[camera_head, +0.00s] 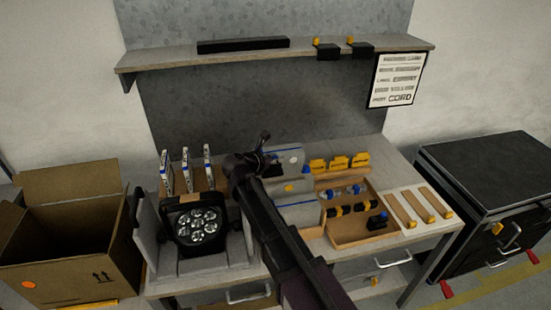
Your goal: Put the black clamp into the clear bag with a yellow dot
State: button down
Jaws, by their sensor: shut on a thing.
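My gripper (262,150) is over the back middle of the bench, beside the clear bags. It is shut on a small dark thing that looks like the black clamp (264,136), though black on black hides its outline. The clear bag with a yellow dot (291,187) lies on the bench just right of my arm, which covers its left side. Another clear bag (287,156) with a blue dot lies behind it. A further greyish bag or sheet (302,215) lies in front, partly behind my arm.
A wooden tray (345,236) holds yellow, black and blue parts. A black lamp (197,226) stands in a grey cradle at left. Two black clamps with yellow knobs (327,50) sit on the upper shelf. An open carton (65,262) stands left of the bench.

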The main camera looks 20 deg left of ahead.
jog(key=shift+f+b, duration=0.3)
jog(key=shift+f, duration=0.2)
jog(key=shift+c, duration=2)
grip_release()
jog(key=c, duration=0.4)
jog(key=shift+o, duration=0.2)
